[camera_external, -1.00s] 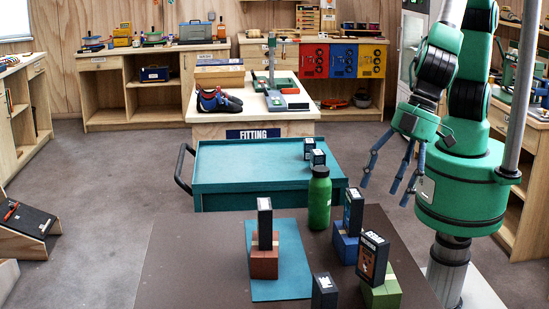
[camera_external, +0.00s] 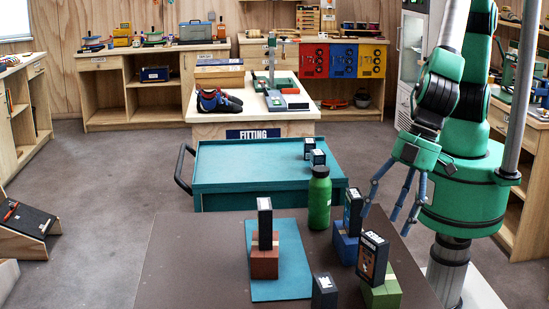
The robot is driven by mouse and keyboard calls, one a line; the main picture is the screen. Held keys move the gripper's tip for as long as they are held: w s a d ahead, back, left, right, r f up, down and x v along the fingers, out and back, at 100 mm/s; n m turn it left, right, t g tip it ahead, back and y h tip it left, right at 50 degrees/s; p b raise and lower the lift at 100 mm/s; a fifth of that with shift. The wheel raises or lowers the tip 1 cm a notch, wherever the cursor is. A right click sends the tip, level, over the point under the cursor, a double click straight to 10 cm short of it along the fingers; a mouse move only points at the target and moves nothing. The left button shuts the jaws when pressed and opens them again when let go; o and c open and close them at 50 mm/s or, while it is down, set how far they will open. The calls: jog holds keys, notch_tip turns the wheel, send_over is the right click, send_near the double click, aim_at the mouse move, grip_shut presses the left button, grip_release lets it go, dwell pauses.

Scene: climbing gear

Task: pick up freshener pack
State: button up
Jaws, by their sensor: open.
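Several small dark boxes stand on the brown table, and their print is too small to tell surely which is the freshener pack. One box with an orange-brown picture (camera_external: 372,256) leans on a green block (camera_external: 383,294) at the front right. Another dark box (camera_external: 353,212) stands on a blue block (camera_external: 345,247). A third box (camera_external: 265,217) stands upright on a red-brown block (camera_external: 264,262) over a blue mat (camera_external: 293,268). My gripper (camera_external: 387,217) is open and empty, fingers pointing down, right of the box on the blue block and apparently apart from it.
A green bottle (camera_external: 319,200) stands left of the blue block. A small dark box (camera_external: 325,291) stands at the table's front. A teal cart (camera_external: 245,165) behind holds two small boxes (camera_external: 313,152). The brown table's (camera_external: 190,265) left part is clear.

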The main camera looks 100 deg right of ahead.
send_near(365, 269)
jog(key=shift+a+f, duration=0.15)
jog(key=shift+f, duration=0.05)
dwell(0.3)
jog(key=shift+b+x, duration=0.7)
jog(key=shift+x, duration=1.9)
grip_shut()
jog(key=shift+r, duration=0.1)
